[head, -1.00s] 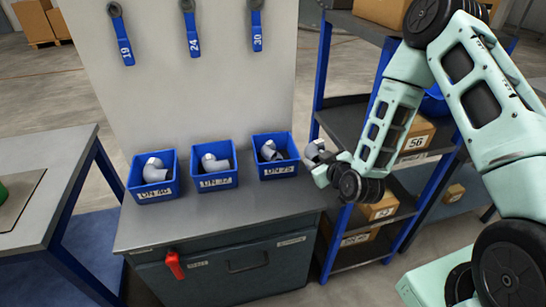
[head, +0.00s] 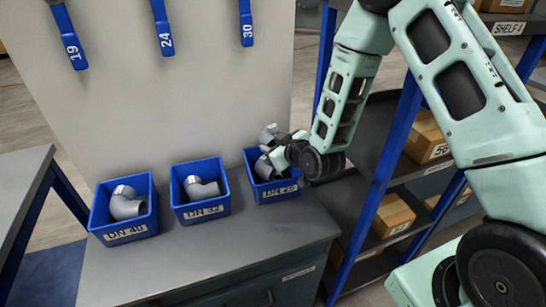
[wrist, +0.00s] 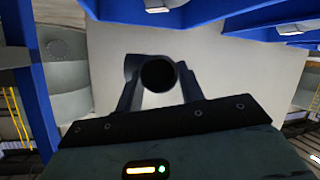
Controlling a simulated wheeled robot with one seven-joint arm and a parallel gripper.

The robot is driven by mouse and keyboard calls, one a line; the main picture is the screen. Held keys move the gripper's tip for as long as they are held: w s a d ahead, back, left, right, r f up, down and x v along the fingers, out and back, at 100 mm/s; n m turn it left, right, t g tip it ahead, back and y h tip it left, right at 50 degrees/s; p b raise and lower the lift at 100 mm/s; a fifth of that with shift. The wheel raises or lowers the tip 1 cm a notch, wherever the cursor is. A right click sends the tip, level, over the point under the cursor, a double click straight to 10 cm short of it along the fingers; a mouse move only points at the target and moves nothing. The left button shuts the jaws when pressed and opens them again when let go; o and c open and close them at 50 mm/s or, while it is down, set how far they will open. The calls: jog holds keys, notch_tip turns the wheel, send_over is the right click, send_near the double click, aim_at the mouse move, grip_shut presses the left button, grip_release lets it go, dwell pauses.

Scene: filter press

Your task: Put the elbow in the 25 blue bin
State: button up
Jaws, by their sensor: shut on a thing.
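Three blue bins stand in a row on the grey bench. The right bin (head: 284,193) is labelled DN 25 and has a grey elbow (head: 263,168) inside. My gripper (head: 278,146) is shut on another grey elbow (head: 268,133) and holds it over the back part of the DN 25 bin. In the wrist view the held elbow (wrist: 133,66) sits between the two fingers (wrist: 160,92), its dark round opening facing the camera. My gripper and wrist cover part of the bin's right side.
The middle bin (head: 203,211), labelled DN 32, and the left bin (head: 125,232), labelled DN 40, hold grey elbows. A pale panel with blue-handled tools (head: 162,28) rises behind. A blue-framed shelf with cardboard boxes (head: 393,216) stands at the right. The bench front is clear.

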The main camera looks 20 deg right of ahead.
notch_tip(320, 180, down, 4)
jog(key=shift+f, duration=0.1)
dwell(0.4)
jog(key=shift+f+b, duration=0.65)
jog(key=o, duration=1)
jog(key=shift+r, duration=0.15)
